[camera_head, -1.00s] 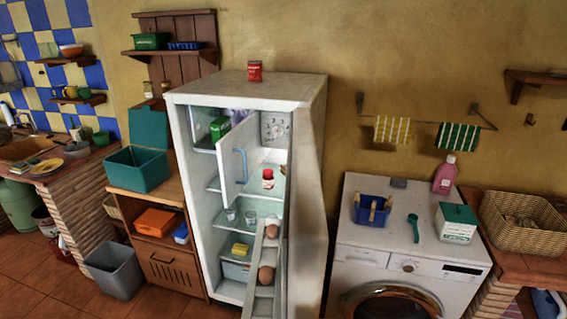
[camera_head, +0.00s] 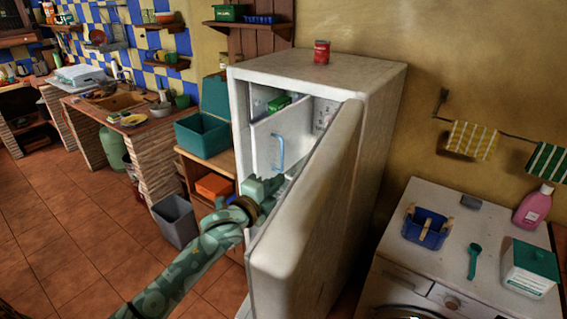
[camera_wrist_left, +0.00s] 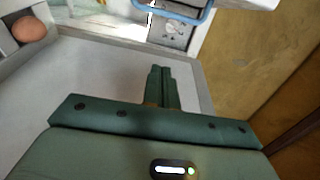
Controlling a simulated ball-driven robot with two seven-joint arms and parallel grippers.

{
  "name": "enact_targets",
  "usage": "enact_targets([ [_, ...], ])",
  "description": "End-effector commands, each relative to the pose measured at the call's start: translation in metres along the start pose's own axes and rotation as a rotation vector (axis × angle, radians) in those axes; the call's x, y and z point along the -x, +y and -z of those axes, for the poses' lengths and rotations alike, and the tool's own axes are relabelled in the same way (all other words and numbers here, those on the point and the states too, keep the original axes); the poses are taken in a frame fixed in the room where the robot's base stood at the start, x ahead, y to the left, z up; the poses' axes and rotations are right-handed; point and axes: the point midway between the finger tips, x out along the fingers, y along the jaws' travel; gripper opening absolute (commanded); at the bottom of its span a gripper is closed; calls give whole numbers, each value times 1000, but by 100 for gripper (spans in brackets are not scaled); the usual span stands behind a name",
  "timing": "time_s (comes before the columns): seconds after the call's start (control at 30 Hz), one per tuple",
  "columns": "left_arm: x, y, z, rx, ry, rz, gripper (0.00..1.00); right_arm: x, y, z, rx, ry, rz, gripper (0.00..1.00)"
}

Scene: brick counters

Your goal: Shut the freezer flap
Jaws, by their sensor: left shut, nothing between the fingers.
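The freezer flap (camera_head: 265,145) is the small white inner door with a blue handle (camera_head: 279,152), at the top of the fridge. It stands ajar, with a green box (camera_head: 279,103) showing above it inside the freezer. My left arm reaches in from the lower left, its gripper (camera_head: 272,188) just below the flap, between the fridge body and the open main door. In the left wrist view its fingers (camera_wrist_left: 160,76) are shut and empty. The blue handle (camera_wrist_left: 168,14) is at the top of that view, apart from the fingertips. My right gripper is out of view.
The fridge's open main door (camera_head: 310,215) stands close right of my left arm, hiding the lower shelves. An egg (camera_wrist_left: 29,29) shows in the wrist view. A red can (camera_head: 321,52) stands on the fridge. A grey bin (camera_head: 175,222) is on the floor at left.

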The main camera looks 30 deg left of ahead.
Motion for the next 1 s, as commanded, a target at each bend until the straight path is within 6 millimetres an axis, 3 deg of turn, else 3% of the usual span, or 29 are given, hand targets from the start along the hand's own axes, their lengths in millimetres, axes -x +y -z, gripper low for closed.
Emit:
enact_targets([
  [0.33, -75, -1, 0, 3, -1, 1, 0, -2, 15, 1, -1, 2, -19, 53],
  [0.6, -82, 0, -34, 1, 0, -1, 0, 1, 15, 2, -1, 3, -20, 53],
  [1.0, -83, 0, -39, 2, 0, 0, 0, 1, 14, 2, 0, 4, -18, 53],
])
